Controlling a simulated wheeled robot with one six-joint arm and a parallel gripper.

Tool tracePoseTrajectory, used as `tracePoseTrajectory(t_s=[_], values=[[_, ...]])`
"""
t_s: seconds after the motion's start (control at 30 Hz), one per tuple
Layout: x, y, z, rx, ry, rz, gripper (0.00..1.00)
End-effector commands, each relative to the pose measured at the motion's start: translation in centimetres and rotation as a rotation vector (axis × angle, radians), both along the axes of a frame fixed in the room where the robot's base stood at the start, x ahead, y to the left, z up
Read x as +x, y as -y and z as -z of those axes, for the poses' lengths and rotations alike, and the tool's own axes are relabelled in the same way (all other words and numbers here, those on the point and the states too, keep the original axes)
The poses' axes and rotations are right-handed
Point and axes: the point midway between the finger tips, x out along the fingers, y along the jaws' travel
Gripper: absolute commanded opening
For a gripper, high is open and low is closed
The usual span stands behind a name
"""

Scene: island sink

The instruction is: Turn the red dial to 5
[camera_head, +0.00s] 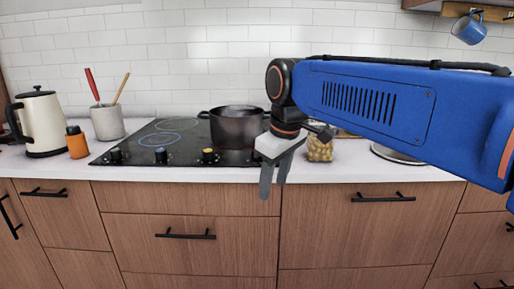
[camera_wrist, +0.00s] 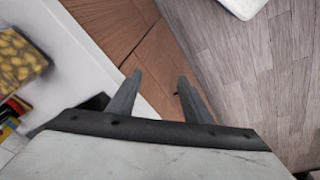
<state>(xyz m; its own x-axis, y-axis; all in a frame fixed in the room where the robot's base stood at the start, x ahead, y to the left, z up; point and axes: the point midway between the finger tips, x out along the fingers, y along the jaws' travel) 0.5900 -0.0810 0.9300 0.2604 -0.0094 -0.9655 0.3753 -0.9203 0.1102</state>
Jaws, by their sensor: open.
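The red dial is not clearly seen; my gripper covers the right part of the cooktop front in the head view. On the cooktop's (camera_head: 135,150) front edge I see a dark dial (camera_head: 116,155), a blue dial (camera_head: 161,155) and a yellow dial (camera_head: 209,155). My gripper (camera_head: 273,188) is open, its fingers pointing down in front of the counter edge, right of the yellow dial. In the wrist view my gripper's (camera_wrist: 160,78) two fingers are apart with nothing between them, over the wooden cabinet front and floor.
A dark pot (camera_head: 237,127) stands on the cooktop behind my gripper. A jar of yellowish pieces (camera_head: 320,149) stands on the counter to its right. A kettle (camera_head: 40,125), an orange bottle (camera_head: 77,144) and a utensil crock (camera_head: 107,123) stand at left.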

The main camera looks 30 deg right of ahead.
Motion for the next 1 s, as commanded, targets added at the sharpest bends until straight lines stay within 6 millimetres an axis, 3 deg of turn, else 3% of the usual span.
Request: tracePoseTrajectory(t_s=[0.1, 0.3, 0.6, 0.8, 1.0], values=[[3.1, 0.5, -4.1, -0.026, -0.042, -0.100, 0.46], [7.5, 1.3, -10.0, -0.059, -0.111, -0.279, 0.46], [13.5, 2.7, -17.0, -0.082, -0.206, -0.544, 0.46], [15.8, 3.3, -19.4, -0.083, -0.246, -0.660, 0.46], [16.2, 3.5, -19.8, -0.083, -0.257, -0.695, 0.46]])
